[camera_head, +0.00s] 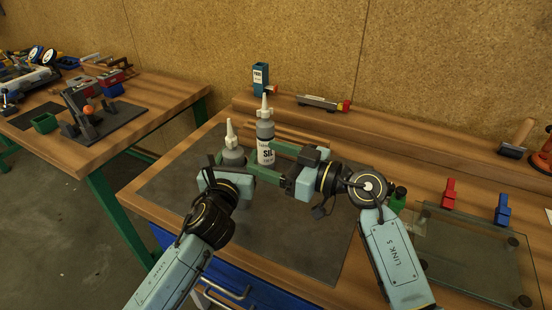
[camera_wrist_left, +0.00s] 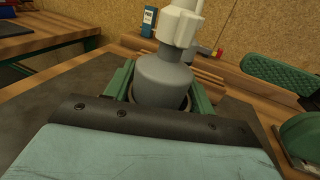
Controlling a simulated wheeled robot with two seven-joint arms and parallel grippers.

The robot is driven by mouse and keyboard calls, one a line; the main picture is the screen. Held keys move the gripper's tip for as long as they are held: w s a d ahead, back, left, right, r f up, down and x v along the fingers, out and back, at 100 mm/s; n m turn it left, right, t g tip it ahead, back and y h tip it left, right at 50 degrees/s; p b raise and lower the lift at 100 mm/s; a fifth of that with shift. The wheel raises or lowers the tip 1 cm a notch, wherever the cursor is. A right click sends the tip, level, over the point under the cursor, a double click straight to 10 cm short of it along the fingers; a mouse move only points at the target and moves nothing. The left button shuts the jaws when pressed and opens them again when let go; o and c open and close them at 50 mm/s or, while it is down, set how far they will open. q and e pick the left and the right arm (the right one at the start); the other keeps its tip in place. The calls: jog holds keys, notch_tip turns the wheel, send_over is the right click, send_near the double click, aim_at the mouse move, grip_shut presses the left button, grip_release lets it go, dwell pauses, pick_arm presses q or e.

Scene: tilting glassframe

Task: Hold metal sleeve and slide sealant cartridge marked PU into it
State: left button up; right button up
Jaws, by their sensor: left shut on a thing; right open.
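My left gripper (camera_head: 230,168) is shut on the metal sleeve (camera_wrist_left: 186,104), of which only a dark rim shows between the green fingers in the left wrist view. A grey cartridge (camera_wrist_left: 165,76) with a white nozzle (camera_wrist_left: 180,24) stands upright with its lower part inside that rim. The same cartridge (camera_head: 233,154) shows in the head view; its label is hidden, so I cannot read a PU mark. My right gripper (camera_head: 262,159) is open, just right of this cartridge, its fingers pointing left. It looks empty.
A grey cartridge marked SIL (camera_head: 265,131) stands upright behind my right fingers. A blue box (camera_head: 260,78) and a small tool with a red end (camera_head: 322,103) are on the back ledge. A glass pane (camera_head: 465,255) with clamps lies right. The dark mat (camera_head: 300,235) is clear in front.

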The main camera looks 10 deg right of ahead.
jog(key=shift+s+d+r, duration=0.1)
jog(key=shift+s+d, duration=0.3)
jog(key=shift+d, duration=0.05)
pick_arm(q)
jog(key=o, duration=1.1)
